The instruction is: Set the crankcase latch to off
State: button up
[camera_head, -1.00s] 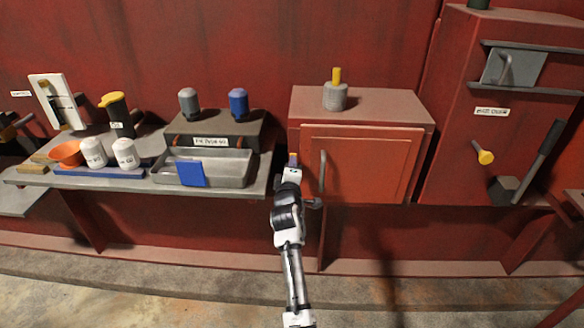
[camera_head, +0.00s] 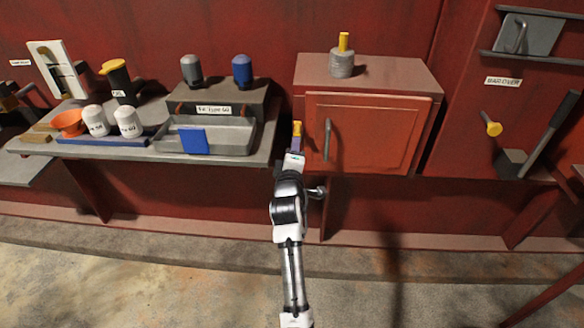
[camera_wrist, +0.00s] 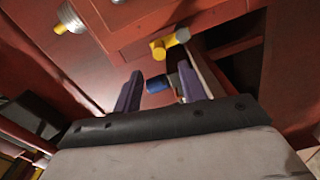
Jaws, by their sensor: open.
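No label that I can read names the crankcase latch, so I cannot tell for sure which part it is. My gripper (camera_head: 296,140) is in front of the left edge of the red cabinet (camera_head: 365,133). A small yellow piece shows at its tip in the head view. In the wrist view, the purple fingers of my gripper (camera_wrist: 161,90) are apart. A yellow T-shaped handle (camera_wrist: 170,42) lies just beyond them by the red cabinet edge. A small blue cylinder (camera_wrist: 158,85) shows between the fingers; I cannot tell its contact.
The cabinet has a grey door handle (camera_head: 327,139) and a grey cylinder with yellow peg (camera_head: 342,62) on top. Left is a shelf with a grey tray (camera_head: 232,137) and white jars (camera_head: 128,122). Right is a panel with a yellow knob (camera_head: 491,124) and dark lever (camera_head: 550,133).

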jog(key=s+b, duration=0.1)
jog(key=s, duration=0.5)
dwell(0.3)
